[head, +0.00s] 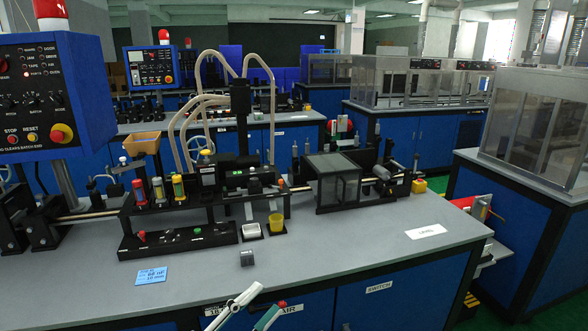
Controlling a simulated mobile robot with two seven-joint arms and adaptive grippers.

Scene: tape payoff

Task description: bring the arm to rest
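My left gripper (266,302) shows at the bottom edge, left of the middle. The rest of the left arm is cut off by the picture edge. My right gripper is not in view.
The grey bench (355,262) bears a black tape machine (245,190), a blue card (152,275), a small grey block (247,257) and a yellow cup (276,222). A blue control panel (50,100) stands at left. The front-right worktop is mostly clear.

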